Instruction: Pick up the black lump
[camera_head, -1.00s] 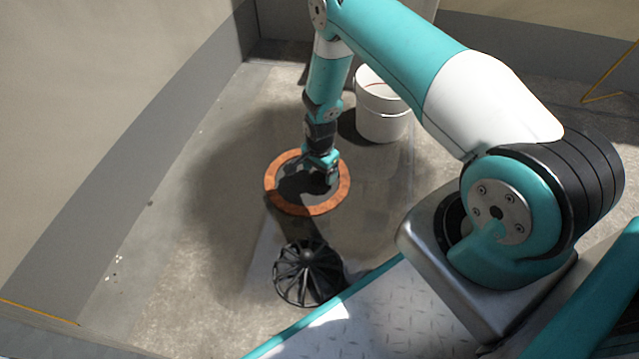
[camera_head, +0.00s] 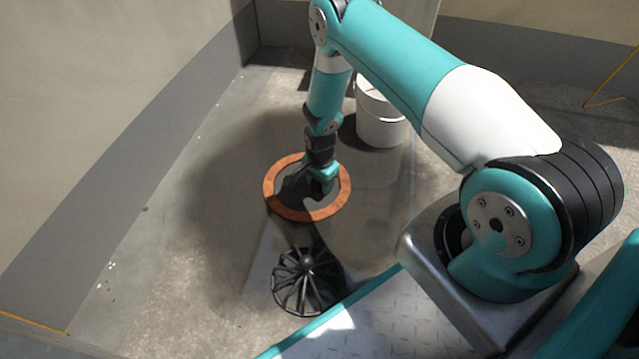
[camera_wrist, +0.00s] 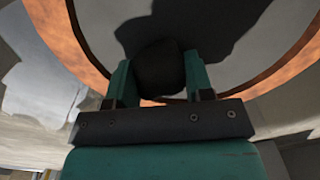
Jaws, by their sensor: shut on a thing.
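The black lump (camera_wrist: 160,68) is a dark rounded piece between the two teal fingers of my gripper (camera_wrist: 160,75) in the wrist view. My gripper is shut on it. In the head view my gripper (camera_head: 322,186) is over the right part of a ring with an orange-brown rim (camera_head: 278,208) and a grey middle. The lump is hard to make out there against dark shadow. I cannot tell whether it touches the grey surface.
A black ribbed fan-like guard (camera_head: 307,282) lies on the floor in front of the ring. A white bucket (camera_head: 380,125) stands behind and to the right of the ring. A wall (camera_head: 100,110) runs along the left. The floor left of the ring is clear.

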